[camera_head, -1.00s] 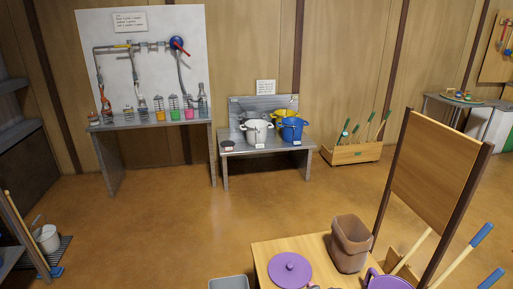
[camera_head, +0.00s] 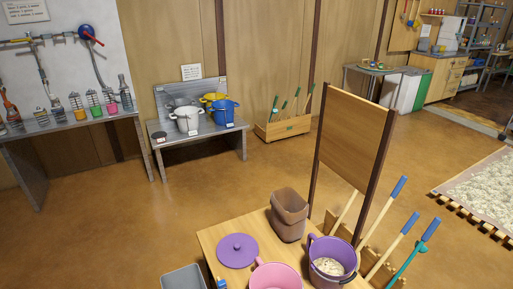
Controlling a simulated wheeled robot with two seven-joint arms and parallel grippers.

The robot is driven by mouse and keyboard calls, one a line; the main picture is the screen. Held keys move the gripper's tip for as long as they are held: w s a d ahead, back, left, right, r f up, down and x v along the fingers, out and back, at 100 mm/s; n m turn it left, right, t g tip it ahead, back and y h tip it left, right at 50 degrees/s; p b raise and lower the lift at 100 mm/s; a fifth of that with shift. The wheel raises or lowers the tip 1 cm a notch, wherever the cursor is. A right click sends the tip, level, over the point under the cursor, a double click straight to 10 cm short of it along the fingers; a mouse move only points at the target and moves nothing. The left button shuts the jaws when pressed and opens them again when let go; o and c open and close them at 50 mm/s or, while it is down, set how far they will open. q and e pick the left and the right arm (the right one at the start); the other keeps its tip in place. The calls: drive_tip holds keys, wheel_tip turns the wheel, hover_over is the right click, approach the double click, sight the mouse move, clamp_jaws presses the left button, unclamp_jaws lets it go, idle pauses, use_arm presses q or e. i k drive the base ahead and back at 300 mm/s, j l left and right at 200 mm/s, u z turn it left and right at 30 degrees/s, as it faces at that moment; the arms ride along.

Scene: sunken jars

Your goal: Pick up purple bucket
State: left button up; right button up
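The purple bucket (camera_head: 332,262) stands upright on a wooden table (camera_head: 214,240) at the lower middle right of the head view. A purple round lid (camera_head: 237,250) with a knob lies on the table further left. Neither of my grippers is in view.
A brown bin (camera_head: 289,214) stands at the table's back. A wooden panel (camera_head: 352,140) and several blue-handled tools (camera_head: 385,212) rise behind and right of the bucket. A grey tub (camera_head: 184,279) is left. Open floor (camera_head: 200,195) lies beyond the table.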

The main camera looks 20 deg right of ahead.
sight(332, 259)
drive_tip(key=z, duration=1.2)
